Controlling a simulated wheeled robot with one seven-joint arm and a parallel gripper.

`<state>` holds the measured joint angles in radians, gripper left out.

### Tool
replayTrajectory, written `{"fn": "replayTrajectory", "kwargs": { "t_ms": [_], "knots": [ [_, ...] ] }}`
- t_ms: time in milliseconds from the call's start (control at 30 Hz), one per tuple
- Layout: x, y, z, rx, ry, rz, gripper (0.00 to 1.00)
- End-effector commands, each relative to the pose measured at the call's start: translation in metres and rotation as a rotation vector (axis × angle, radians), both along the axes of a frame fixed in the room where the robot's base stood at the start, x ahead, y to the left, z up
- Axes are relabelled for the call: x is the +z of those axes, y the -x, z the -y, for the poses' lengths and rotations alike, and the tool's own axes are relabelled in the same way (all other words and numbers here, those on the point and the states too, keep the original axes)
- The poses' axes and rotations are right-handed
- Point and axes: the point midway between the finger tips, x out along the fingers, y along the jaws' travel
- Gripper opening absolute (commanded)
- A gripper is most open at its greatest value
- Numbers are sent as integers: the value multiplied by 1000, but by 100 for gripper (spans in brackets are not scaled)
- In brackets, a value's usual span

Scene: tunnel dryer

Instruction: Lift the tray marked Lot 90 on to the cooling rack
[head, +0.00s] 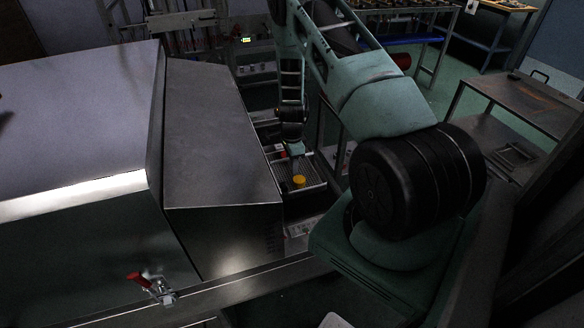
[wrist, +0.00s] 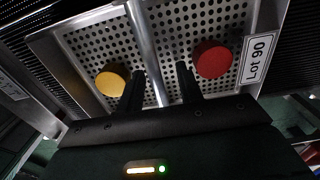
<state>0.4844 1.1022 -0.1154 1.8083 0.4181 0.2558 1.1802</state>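The tray marked Lot 90 (wrist: 220,22) is a perforated metal tray with a white label (wrist: 258,59) on its right rim in the wrist view. A yellow round piece (wrist: 113,79) and a red round piece (wrist: 211,60) lie in it, on either side of a metal bar (wrist: 144,40). My gripper (wrist: 160,76) has its two black fingers apart, one each side of the bar, with gaps showing. In the head view my gripper (head: 297,151) is low over the tray (head: 316,177), and the yellow piece (head: 299,181) shows. I cannot tell which structure is the cooling rack.
The large metal dryer housing (head: 215,145) stands close left of the tray. A red-handled clamp (head: 152,286) sits on the front rail. A metal table (head: 530,103) stands at right. A loaded bench (head: 405,6) is at the back. Another label (wrist: 12,88) shows at the wrist view's left.

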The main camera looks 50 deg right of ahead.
Motion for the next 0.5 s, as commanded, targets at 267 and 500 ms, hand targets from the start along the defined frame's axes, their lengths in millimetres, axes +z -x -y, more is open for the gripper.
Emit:
{"fn": "replayTrajectory", "kwargs": {
  "t_ms": [267, 500],
  "knots": [
    [0, 0, 0, 0, 1, 1, 14],
    [1, -1, 0, 0, 1, 2, 0]
  ]
}}
